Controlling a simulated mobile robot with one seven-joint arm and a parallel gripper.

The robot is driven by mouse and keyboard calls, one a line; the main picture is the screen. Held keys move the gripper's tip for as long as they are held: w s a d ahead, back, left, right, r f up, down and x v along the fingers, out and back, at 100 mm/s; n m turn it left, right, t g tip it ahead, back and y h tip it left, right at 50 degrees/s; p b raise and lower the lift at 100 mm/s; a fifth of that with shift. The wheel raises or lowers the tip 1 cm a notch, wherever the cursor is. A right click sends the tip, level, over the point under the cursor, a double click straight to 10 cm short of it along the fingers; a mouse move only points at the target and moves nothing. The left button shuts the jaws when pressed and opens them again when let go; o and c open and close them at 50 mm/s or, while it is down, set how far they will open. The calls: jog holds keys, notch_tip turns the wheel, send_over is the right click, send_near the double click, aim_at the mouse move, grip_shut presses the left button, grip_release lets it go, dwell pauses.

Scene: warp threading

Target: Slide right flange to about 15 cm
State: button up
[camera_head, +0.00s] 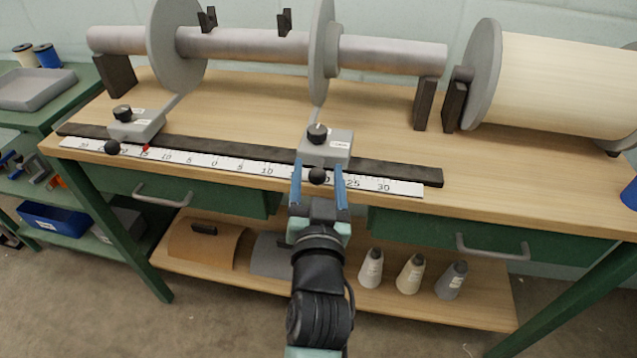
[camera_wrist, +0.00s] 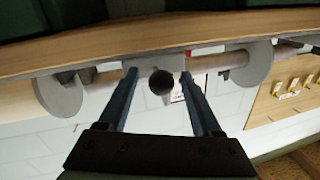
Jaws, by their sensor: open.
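The right flange (camera_head: 322,50) is a grey disc on the horizontal metal beam, with an arm down to a grey slider block (camera_head: 328,145). The block sits on the dark rail with a black knob on top and a black ball knob (camera_head: 317,176) at its front. It stands near the 20 region of the ruler (camera_head: 230,163), partly hidden by my gripper. My gripper (camera_head: 318,182) is open, its two blue fingers on either side of the ball knob. In the wrist view the knob (camera_wrist: 161,82) shows between the fingers; contact cannot be told.
The left flange (camera_head: 175,45) has its own slider (camera_head: 137,124) near the left 15, beside a red mark. A cream roll (camera_head: 560,85) stands at the right. Drawer handles (camera_head: 490,248) jut from the bench front. Cones (camera_head: 410,274) stand on the lower shelf.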

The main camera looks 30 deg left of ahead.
jog(key=v, duration=1.3)
jog(key=shift+w, duration=0.1)
jog(key=w+d+r+t+h, duration=0.1)
jog(key=w+d+r+t, duration=0.2)
jog(key=r, duration=0.7)
jog(key=w+d+r+t+h, duration=0.1)
jog(key=w+d+r+t, duration=0.15)
jog(key=r, duration=0.75)
jog(key=s+d+r+m+t+h, duration=0.1)
jog(key=s+d+r+t+h, duration=0.15)
jog(key=r, duration=0.45)
jog(key=s+d+r+m+t+h, duration=0.1)
jog(key=s+d+r+t+h, duration=0.15)
jog(key=r, duration=0.45)
jog(key=s+d+r+m+t+h, duration=0.15)
jog(key=d+r, duration=0.25)
jog(key=r, duration=0.4)
notch_tip(320, 180, up, 29)
jog(key=p, duration=3)
jog(key=shift+w+a+r+g, duration=0.2)
jog(key=shift+w+a+g, duration=0.1)
jog(key=shift+w, duration=0.1)
